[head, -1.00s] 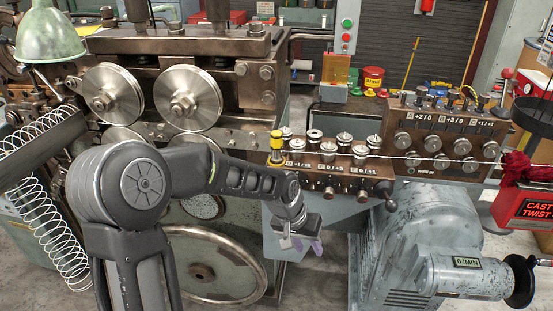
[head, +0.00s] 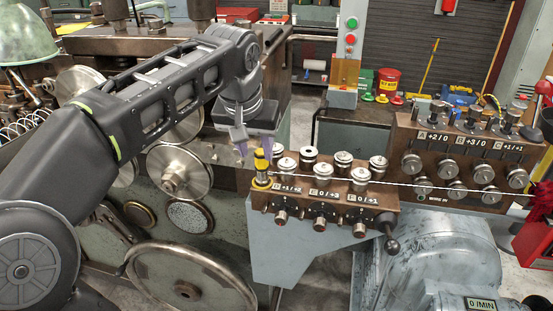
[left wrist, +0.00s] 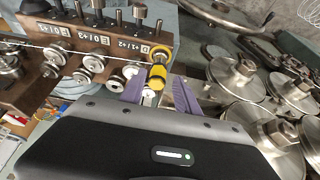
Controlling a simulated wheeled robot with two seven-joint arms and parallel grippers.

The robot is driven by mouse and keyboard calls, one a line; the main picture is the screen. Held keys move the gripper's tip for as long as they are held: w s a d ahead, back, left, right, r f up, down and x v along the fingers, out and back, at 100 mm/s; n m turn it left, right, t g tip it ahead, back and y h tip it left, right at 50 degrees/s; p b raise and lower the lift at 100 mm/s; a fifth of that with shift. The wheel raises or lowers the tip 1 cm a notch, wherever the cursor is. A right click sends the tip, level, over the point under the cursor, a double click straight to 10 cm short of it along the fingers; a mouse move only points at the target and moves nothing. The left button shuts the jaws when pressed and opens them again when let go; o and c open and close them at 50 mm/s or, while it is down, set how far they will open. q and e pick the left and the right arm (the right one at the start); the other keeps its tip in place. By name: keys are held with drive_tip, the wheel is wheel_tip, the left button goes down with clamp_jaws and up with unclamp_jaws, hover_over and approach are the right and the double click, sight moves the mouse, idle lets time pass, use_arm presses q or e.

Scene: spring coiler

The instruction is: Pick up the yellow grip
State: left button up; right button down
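The yellow grip (head: 261,163) stands upright at the left end of the brown roller block (head: 325,190), with a dark band between its yellow parts. My left gripper (head: 256,146) is above and close to it, with purple fingers pointing down. In the left wrist view the yellow grip (left wrist: 157,77) shows between and just beyond the two spread fingers of my left gripper (left wrist: 160,92). The fingers are open and hold nothing; I cannot tell whether either one touches the grip. My right gripper is not in view.
Several metal rollers (head: 343,160) stand on the block beside the grip. A thin wire (head: 440,187) runs right from there to a second brown block (head: 455,150). Large steel wheels (head: 180,172) are to the left. A black ball-ended lever (head: 391,245) sticks out at the block's right end.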

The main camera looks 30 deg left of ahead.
sight(262, 164)
use_arm(q)
drive_tip(key=shift+w, duration=0.45)
drive_tip(key=shift+s+r, duration=0.1)
drive_tip(key=shift+s, duration=0.25)
drive_tip(key=shift+x, duration=1.45)
drive_tip(key=shift+w, duration=0.15)
drive_tip(key=p+x, duration=0.1)
drive_tip(key=x, duration=0.4)
drive_tip(key=shift+w+a, duration=0.15)
drive_tip(key=shift+c, duration=0.2)
clamp_jaws()
